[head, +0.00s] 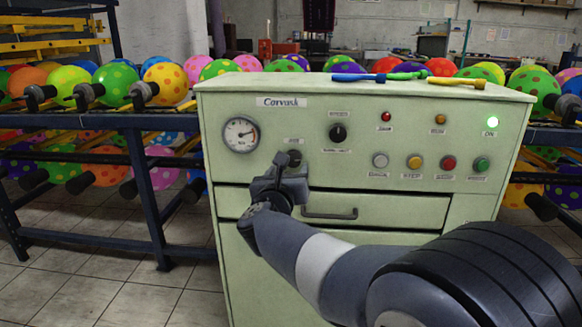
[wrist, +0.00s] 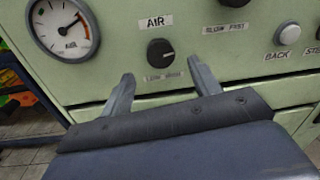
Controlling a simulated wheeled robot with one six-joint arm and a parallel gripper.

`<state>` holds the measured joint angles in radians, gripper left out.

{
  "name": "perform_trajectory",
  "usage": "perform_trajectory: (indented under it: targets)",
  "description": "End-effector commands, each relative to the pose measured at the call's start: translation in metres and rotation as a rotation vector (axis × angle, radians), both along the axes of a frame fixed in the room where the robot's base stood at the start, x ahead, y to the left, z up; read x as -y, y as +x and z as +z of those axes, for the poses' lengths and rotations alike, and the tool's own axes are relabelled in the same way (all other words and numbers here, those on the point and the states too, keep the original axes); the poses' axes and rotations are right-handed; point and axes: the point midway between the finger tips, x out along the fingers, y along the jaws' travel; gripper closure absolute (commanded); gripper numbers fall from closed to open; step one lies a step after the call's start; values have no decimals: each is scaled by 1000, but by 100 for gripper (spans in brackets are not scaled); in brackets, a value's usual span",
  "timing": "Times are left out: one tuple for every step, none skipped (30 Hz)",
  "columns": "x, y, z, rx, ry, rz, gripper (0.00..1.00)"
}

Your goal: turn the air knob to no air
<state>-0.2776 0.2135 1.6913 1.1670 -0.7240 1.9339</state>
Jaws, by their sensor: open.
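The air knob (wrist: 160,52) is a round black knob under the "AIR" label, with a pale mark pointing to the right in the wrist view. In the head view the air knob (head: 294,158) shows just above my gripper (head: 279,172). In the wrist view my gripper (wrist: 160,82) is open, its two fingers apart below the knob, one to each side. Nothing is between the fingers, and they appear apart from the knob. The label under the knob is small and hard to read.
A drawer handle (head: 330,214) sticks out below my gripper. Racks of dotted balloons (head: 117,82) stand behind and to the sides.

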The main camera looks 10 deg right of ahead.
Motion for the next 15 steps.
perform_trajectory:
  targets:
    - [5,10,-2,-1,-1,-2,41]
    - [7,15,-2,-1,-1,-3,41]
    - [10,22,-2,-1,-1,-3,41]
    - [11,26,-2,-1,-1,-2,41]
    - [13,31,-2,-1,-1,-2,41]
    - [15,36,-2,-1,-1,-2,41]
    - [16,39,-1,-1,-1,-1,41]
    - [17,42,-1,0,0,-1,41]
    - [18,45,-1,-1,-1,0,41]
    - [19,47,-1,-1,-1,0,41]
    - [19,49,-1,-1,-1,0,41]
    - [20,50,0,0,-1,0,41]
    - [20,51,0,0,-1,0,41]
    - [21,52,0,-1,-1,1,41]
    - [21,52,0,-1,-1,1,41]
